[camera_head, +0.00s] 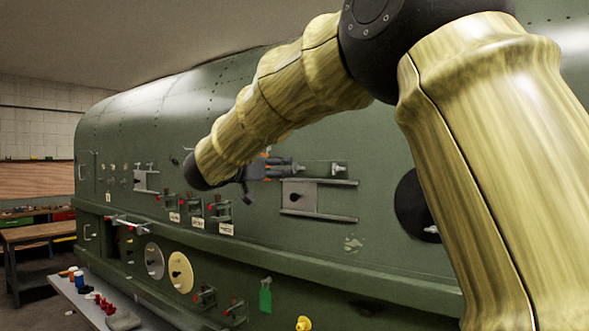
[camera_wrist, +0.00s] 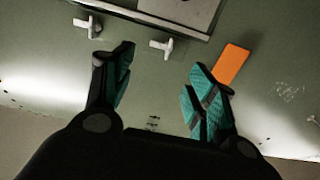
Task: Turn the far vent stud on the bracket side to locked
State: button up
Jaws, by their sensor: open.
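In the wrist view, two pale T-shaped studs stand on the green skin beside a metal rail, a left stud (camera_wrist: 88,25) and a right stud (camera_wrist: 163,47). I cannot tell which is the far vent stud or whether either is locked. My gripper (camera_wrist: 160,60) is open and empty, with the right stud showing between its teal-padded fingers, near the tips. Contact cannot be seen. In the head view, my gripper (camera_head: 282,168) is at the fuselage side, left of a stud (camera_head: 337,169) and above the railed bracket (camera_head: 320,199).
An orange tag (camera_wrist: 231,63) lies next to the right finger. In the head view, several red-handled clamps with labels (camera_head: 226,228) sit below my gripper. A ledge (camera_head: 280,258) runs along the fuselage. A workbench (camera_head: 35,233) stands at far left.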

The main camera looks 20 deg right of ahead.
jog(key=shift+v, duration=1.6)
jog(key=v, duration=1.2)
jog(key=shift+d, duration=0.2)
